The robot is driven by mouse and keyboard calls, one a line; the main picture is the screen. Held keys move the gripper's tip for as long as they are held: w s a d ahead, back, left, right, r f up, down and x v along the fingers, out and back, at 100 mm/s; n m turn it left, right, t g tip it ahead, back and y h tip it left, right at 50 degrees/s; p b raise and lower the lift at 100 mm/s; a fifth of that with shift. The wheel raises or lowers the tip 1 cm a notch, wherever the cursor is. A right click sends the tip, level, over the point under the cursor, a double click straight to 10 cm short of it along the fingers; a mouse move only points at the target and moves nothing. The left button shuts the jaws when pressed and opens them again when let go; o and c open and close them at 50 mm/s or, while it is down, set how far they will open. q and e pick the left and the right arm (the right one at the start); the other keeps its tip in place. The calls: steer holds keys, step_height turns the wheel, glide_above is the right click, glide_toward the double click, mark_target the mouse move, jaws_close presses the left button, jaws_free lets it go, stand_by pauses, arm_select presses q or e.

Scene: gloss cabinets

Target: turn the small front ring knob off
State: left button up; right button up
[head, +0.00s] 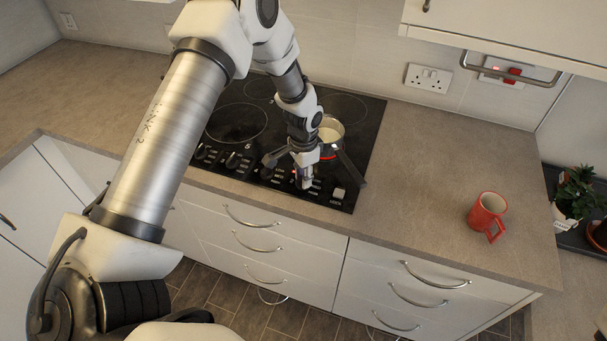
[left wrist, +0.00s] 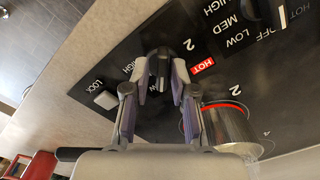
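The hob's front control strip carries a row of black knobs. The ring knob (left wrist: 162,66) at its right part stands between the fingertips of my left gripper (left wrist: 164,62) in the left wrist view. The fingers lie on either side of it; whether they press on it I cannot tell. In the head view my left gripper (head: 304,182) points down at this strip and hides the knob. A red HOT label (left wrist: 202,66) is lit beside it. A pan (head: 331,131) stands on the hob with a red glowing arc at its base. My right gripper is out of view.
The black glass hob (head: 367,125) has a pale LOCK button (head: 338,193) at the strip's right end. The pan's handle juts toward the front near my gripper. A red mug (head: 487,215) stands on the right worktop. The worktop between hob and mug is clear.

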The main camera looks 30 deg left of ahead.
arm_select(q)
jaws_close()
steer(key=shift+a, duration=0.1)
steer(key=shift+f+n, duration=0.1)
steer(key=shift+n, duration=0.3)
steer(key=n, duration=0.3)
steer(key=shift+p, duration=0.35)
steer(key=shift+s+n+p, duration=0.1)
steer(key=shift+n+p, duration=0.25)
steer(key=shift+n, duration=1.75)
steer(key=o, duration=0.5)
jaws_free()
steer(key=shift+f, duration=0.1)
steer(key=shift+o, duration=0.2)
steer(key=shift+w, duration=0.2)
